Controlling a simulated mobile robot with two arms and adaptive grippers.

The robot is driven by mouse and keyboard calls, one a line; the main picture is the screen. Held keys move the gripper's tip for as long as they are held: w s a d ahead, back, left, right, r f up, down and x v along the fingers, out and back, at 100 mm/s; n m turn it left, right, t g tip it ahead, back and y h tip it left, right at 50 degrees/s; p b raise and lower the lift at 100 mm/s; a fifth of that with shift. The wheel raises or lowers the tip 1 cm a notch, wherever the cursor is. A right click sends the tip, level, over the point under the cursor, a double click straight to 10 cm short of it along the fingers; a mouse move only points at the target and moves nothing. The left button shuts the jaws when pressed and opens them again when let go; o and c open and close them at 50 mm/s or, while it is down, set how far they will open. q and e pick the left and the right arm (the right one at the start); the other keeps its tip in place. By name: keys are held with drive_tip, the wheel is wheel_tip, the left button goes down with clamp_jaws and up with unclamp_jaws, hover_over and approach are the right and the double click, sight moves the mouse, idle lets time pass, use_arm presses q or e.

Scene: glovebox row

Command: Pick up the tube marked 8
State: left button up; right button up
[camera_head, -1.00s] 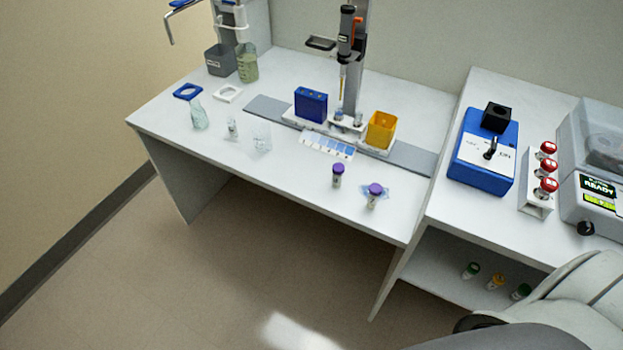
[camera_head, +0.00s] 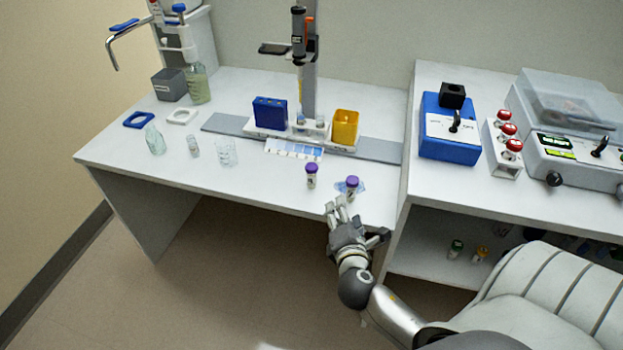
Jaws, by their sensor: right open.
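Two tubes with purple caps stand near the front edge of the white bench. The left purple-capped tube (camera_head: 311,176) stands upright on the bare bench top. The right purple-capped tube (camera_head: 351,188) stands on a small blue patch. Any number on either tube is too small to read. My right gripper (camera_head: 341,207) is open and empty, its fingers pointing up toward the bench's front edge, just below the right purple-capped tube and apart from it. My left gripper is not in view.
On the bench (camera_head: 250,185) stand a blue box (camera_head: 270,113), a yellow bin (camera_head: 345,127), a pipette stand (camera_head: 309,70) and clear glassware (camera_head: 226,152). More capped tubes (camera_head: 455,249) sit on the shelf below.

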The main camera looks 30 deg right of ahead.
sight(314, 172)
drive_tip(key=w+n+t, duration=0.1)
drive_tip(key=w+n, duration=0.1)
drive_tip(key=n, duration=0.2)
drive_tip(key=w+r+n+t+y, duration=0.1)
drive_tip(key=w+n+t, duration=0.1)
drive_tip(key=n, duration=0.2)
drive_tip(key=w+a+r+n+t+y, duration=0.1)
drive_tip(key=w+n, duration=0.1)
drive_tip(key=n, duration=0.3)
drive_tip(key=shift+w+r+t, duration=0.15)
drive_tip(key=shift+r+t, duration=0.05)
drive_tip(key=shift+t, duration=0.2)
drive_tip(key=shift+n+y, duration=0.4)
drive_tip(key=x, duration=0.4)
drive_tip(key=shift+w+a+p, duration=0.1)
drive_tip(key=shift+w+p, duration=0.15)
drive_tip(key=shift+p, duration=0.05)
drive_tip(key=shift+x, duration=3.15)
drive_tip(key=shift+f, duration=0.1)
drive_tip(key=c, duration=1)
